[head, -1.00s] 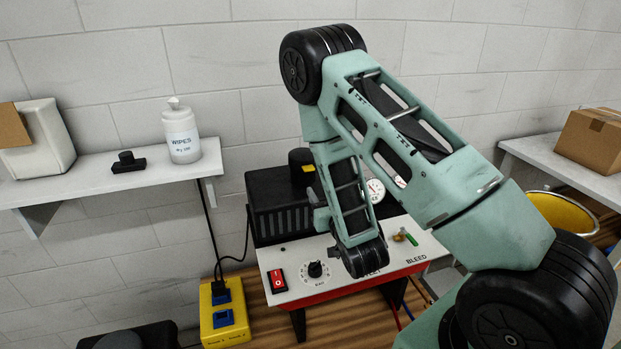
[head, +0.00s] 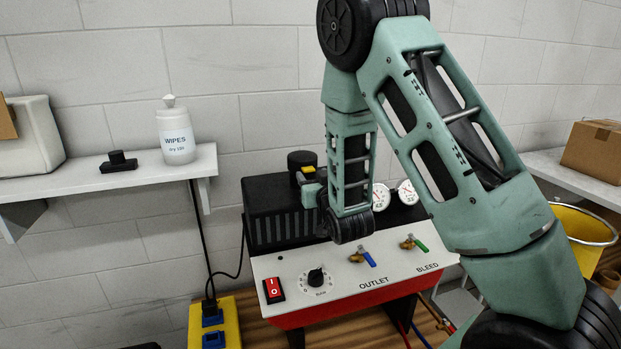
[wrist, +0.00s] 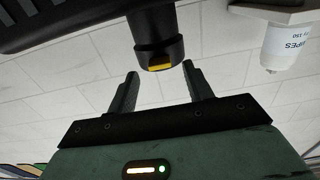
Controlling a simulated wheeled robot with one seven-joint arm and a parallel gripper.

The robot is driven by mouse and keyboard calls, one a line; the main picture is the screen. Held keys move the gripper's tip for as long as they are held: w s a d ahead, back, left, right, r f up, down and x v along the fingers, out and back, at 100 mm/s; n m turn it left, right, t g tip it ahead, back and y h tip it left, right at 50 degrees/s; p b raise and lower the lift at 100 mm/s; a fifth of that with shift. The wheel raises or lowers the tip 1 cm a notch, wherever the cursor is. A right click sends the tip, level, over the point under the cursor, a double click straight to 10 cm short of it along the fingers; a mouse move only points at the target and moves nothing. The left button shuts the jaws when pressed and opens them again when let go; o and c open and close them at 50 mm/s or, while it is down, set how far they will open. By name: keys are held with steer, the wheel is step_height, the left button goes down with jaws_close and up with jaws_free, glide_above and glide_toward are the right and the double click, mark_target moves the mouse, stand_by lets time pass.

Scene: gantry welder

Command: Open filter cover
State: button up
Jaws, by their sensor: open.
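The filter is a black cylinder (head: 300,157) with a yellow tab (head: 309,169), on the black ribbed housing behind the control panel. In the wrist view the dark filter cylinder (wrist: 155,35) hangs down from the top of the picture, with its yellow tab (wrist: 160,63) facing me. My gripper (wrist: 160,78) is open and empty, its two fingers pointing at the filter. The cylinder's end lies between and just beyond the fingertips; I cannot tell whether they touch. In the head view my gripper is mostly hidden by my arm, close to the filter's right side.
The white panel (head: 342,286) carries a red switch (head: 273,289), a dial (head: 316,277), and outlet (head: 362,255) and bleed (head: 414,243) valves. Two gauges (head: 380,196) stand behind it. A shelf (head: 105,180) with a wipes bottle (head: 176,135) is left. A cardboard box (head: 596,148) is right.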

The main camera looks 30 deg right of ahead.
mark_target(310, 171)
steer(key=shift+p+x, duration=0.3)
steer(key=shift+x, duration=1.25)
steer(key=shift+r, duration=0.1)
